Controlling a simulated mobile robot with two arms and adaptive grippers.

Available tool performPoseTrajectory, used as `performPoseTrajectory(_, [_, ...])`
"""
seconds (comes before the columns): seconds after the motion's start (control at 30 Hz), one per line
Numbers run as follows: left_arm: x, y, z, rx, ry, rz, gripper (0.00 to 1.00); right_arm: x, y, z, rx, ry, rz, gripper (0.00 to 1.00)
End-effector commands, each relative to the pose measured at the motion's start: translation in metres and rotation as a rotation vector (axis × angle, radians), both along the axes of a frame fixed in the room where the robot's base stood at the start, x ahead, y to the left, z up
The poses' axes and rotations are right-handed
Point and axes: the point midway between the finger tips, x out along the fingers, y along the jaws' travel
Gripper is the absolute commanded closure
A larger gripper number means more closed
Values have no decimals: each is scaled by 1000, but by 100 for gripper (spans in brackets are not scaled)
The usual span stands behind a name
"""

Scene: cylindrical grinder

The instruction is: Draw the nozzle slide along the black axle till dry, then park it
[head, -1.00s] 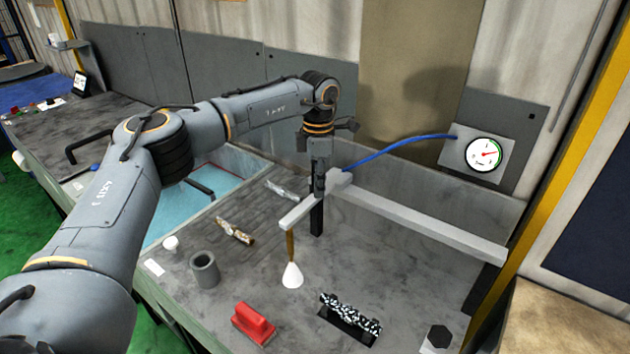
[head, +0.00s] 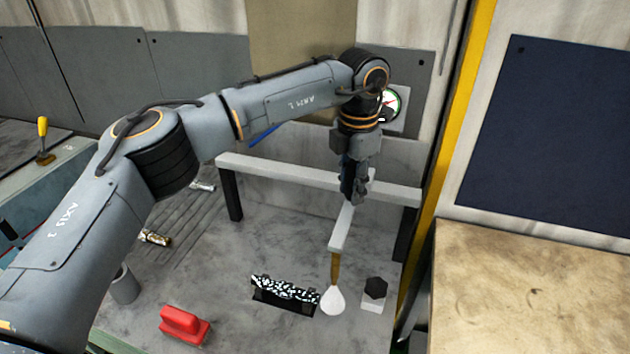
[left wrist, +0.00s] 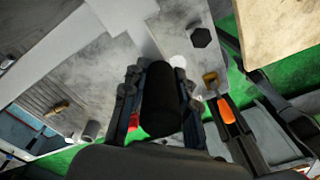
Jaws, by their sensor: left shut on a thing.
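The white nozzle slide (head: 341,232) hangs on a long white rail (head: 290,172), its arm reaching forward. Its brass nozzle (head: 335,268) points down with a white cone (head: 333,300) below it. My left gripper (head: 352,192) is shut on the slide near the rail; in the left wrist view its fingers (left wrist: 160,100) close around a dark grip. The black axle (head: 285,289) is speckled with white spots and lies in a black cradle. The cone is at the axle's right end; whether they touch I cannot tell. My right gripper is not clearly seen.
A grey block with a black hexagonal knob (head: 375,289) stands just right of the cone. A red block (head: 185,325) and a grey cup (head: 124,286) are to the left. The gauge (head: 391,105) is partly hidden by my arm. A yellow post (head: 455,120) stands at right.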

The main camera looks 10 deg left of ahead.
Motion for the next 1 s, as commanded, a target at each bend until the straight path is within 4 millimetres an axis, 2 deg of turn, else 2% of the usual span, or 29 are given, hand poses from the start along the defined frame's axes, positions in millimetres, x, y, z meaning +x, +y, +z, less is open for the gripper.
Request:
performPoseTrajectory(0.1, [-3,-18,-1,0,2,-3,100,0,0,-2,0,0,0,100])
performPoseTrajectory(0.23, [-4,-28,-1,0,2,-3,100,0,0,-3,0,0,0,100])
performPoseTrajectory(0.67, [-4,-31,0,1,1,-1,100,0,0,-3,0,0,0,100])
performPoseTrajectory(0.7, [-4,-31,0,1,1,-1,69,0,0,-3,0,0,0,100])
performPoseTrajectory(0.8, [-4,-31,0,1,1,0,49,0,0,-3,0,0,0,100])
performPoseTrajectory(1.0, [-4,-31,0,1,1,0,48,0,0,-3,0,0,-1,100])
